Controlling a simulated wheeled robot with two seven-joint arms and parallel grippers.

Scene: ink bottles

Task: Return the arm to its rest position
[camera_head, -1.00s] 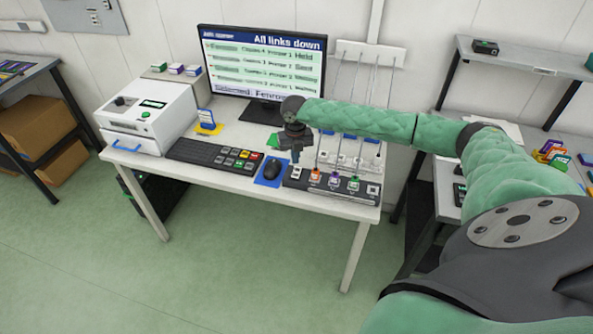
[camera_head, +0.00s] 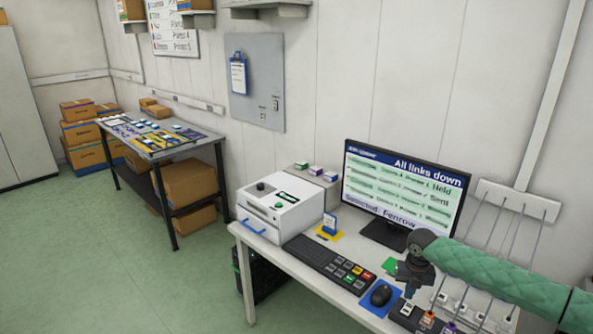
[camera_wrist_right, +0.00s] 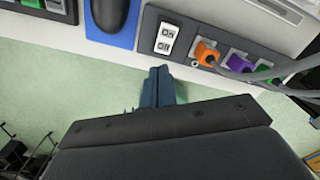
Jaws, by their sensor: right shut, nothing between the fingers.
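My right arm (camera_head: 500,275) in its green padded sleeve comes in from the right in the head view. In the right wrist view the right gripper's fingers (camera_wrist_right: 158,88) are together and empty, in front of the desk edge and the switch strip (camera_wrist_right: 180,40). The mouse (camera_head: 381,295) lies on a blue pad to the left of the gripper. My left gripper is not in view.
A monitor (camera_head: 400,190) reading "All links down" stands behind the keyboard (camera_head: 325,262). A white box machine (camera_head: 280,208) is at the desk's left end. Cables (camera_head: 495,225) hang from a wall plate at right. Open floor (camera_head: 185,275) lies left of the desk.

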